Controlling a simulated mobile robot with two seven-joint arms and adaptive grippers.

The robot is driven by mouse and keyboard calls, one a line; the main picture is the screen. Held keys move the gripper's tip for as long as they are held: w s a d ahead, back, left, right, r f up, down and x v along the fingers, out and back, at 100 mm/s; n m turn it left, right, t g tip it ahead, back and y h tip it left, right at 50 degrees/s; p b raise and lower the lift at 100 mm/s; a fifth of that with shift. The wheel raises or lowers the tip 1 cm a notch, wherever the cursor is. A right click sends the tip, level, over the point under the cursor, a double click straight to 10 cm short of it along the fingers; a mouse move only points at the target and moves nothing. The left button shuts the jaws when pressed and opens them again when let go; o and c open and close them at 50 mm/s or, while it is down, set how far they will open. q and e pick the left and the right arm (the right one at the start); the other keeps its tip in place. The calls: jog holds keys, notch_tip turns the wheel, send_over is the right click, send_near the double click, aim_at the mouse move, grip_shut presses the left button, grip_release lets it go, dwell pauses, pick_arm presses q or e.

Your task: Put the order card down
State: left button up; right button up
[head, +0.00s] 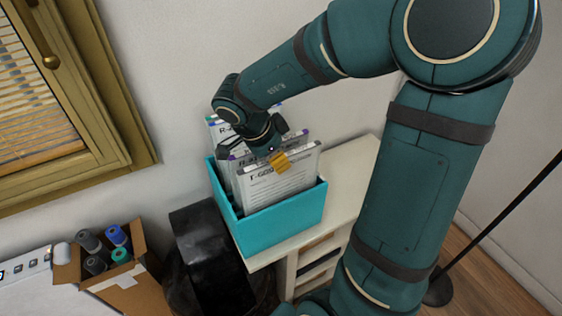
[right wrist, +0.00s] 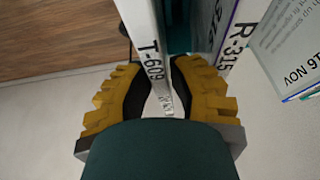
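The order card labelled T-609 (head: 278,186) stands upright, slightly tilted, at the front of the teal box (head: 276,221). Its lower part is hidden by the box's front wall. My right gripper (head: 280,160) is at the card's top edge, with a yellow finger over the front face. In the right wrist view my right gripper (right wrist: 158,68) has one yellow finger on each side of the T-609 card (right wrist: 147,40), and both appear to touch it. My left gripper is not in view.
Other cards stand behind it in the box, one marked R-315 (right wrist: 244,35). The box sits on a pale cabinet (head: 345,185). A black bin (head: 205,250) and a cardboard box (head: 125,285) with several spools are to the left. The wall is close behind.

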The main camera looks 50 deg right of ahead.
jog(key=p+v, duration=0.2)
jog(key=v, duration=0.6)
jog(key=shift+a+r, duration=0.1)
jog(key=shift+r, duration=0.15)
